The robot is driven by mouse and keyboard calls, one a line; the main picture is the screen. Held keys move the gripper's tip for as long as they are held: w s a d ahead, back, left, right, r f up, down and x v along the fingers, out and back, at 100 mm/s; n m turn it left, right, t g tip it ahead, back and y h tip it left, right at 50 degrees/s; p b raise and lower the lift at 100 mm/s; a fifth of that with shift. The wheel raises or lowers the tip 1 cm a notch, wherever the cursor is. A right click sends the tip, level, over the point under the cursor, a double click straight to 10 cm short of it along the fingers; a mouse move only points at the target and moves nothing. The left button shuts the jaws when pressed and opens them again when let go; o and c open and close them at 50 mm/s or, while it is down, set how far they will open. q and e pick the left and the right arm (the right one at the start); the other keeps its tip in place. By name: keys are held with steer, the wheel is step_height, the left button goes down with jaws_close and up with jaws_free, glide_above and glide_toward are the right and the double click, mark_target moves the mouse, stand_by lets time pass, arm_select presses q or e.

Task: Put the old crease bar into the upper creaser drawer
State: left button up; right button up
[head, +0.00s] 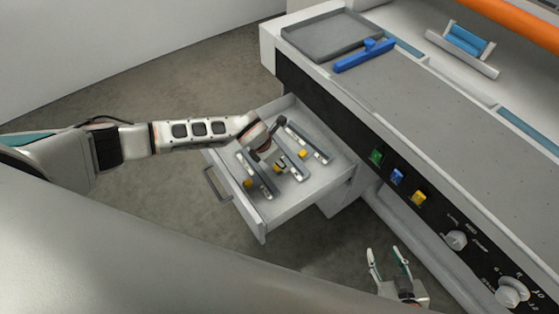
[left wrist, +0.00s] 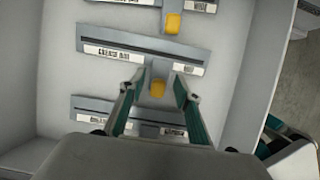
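The creaser drawer (head: 262,220) is pulled open and holds three grey bars with white labels and yellow tabs. In the left wrist view, the middle bar (left wrist: 205,58) has a label that seems to read "CREASE BAR"; its smaller label is too blurred to read. I cannot tell which bar is the old one. My left gripper (left wrist: 155,85) is open over the drawer, its fingers on either side of the middle bar's yellow tab, with gaps visible. In the head view it partly hides the bars. My right gripper (head: 390,266) is open and empty, in front of the machine.
The machine's top bears a grey tray (head: 322,50) and a blue handled piece (head: 364,56). A white holder (head: 462,54) with a blue block stands farther back. Buttons and knobs (head: 456,240) line the dark front panel. Floor (head: 150,220) beside the drawer is clear.

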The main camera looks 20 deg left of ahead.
arm_select(q)
steer(key=shift+r, duration=0.25)
steer(key=p+v, duration=0.2)
steer(key=v, duration=1)
steer(key=shift+r, duration=0.35)
